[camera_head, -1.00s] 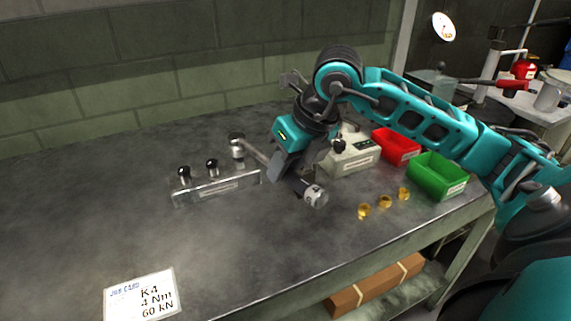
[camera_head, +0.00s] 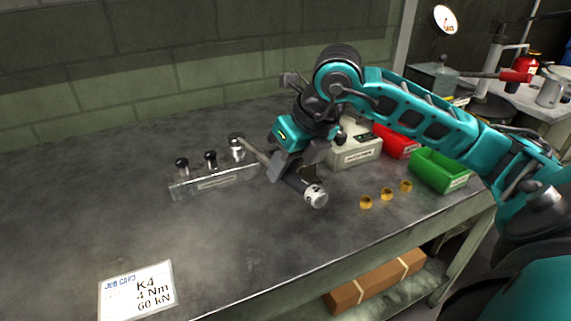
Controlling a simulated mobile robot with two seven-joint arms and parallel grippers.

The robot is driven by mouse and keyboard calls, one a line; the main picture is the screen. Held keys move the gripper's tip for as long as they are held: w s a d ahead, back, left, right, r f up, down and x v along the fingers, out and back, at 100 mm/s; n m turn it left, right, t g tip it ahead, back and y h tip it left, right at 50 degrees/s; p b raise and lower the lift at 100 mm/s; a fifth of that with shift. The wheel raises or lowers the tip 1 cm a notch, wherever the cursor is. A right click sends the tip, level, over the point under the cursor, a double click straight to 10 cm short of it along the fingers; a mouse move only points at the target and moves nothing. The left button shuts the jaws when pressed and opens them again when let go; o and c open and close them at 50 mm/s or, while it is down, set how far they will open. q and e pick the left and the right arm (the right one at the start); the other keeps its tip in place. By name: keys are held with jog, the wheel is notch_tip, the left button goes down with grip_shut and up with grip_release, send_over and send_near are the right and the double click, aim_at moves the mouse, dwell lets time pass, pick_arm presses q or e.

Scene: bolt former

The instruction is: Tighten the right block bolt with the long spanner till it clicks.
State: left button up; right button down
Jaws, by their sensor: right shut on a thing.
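A low metal block (camera_head: 214,181) stands on the bench left of the middle. Two dark-topped bolts, a left one (camera_head: 182,167) and a middle one (camera_head: 210,159), stand upright along it. The right block bolt (camera_head: 237,152) is at the right end, with the head of the long spanner (camera_head: 253,148) at it. The exact seating of the spanner on the bolt is too small to tell. My right gripper (camera_head: 290,176) is shut on the long spanner near its dark handle, whose pale end (camera_head: 315,196) points toward the front right. My left gripper is not in view.
Several brass pieces (camera_head: 387,194) lie right of the handle. A grey box (camera_head: 355,152), a red bin (camera_head: 394,144) and a green bin (camera_head: 438,170) stand behind them. A job card (camera_head: 137,290) lies at the front left. The bench (camera_head: 90,205) is otherwise clear at left.

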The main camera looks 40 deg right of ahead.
jog(key=shift+a+r, duration=0.1)
jog(key=shift+a, duration=0.05)
jog(key=shift+a+m+p, duration=0.35)
jog(key=shift+a+m, duration=0.1)
jog(key=shift+m, duration=0.05)
jog(key=shift+a, duration=0.1)
dwell(0.4)
jog(key=shift+w+a+m+h+p, duration=0.1)
jog(key=shift+a+m+h+p, duration=0.25)
jog(key=shift+a+m, duration=0.2)
jog(key=shift+a, duration=0.3)
jog(key=shift+d, duration=0.1)
dwell(0.3)
jog(key=shift+d+n+b, duration=0.45)
jog(key=shift+d+b, duration=0.2)
jog(key=shift+d, duration=0.05)
dwell(0.3)
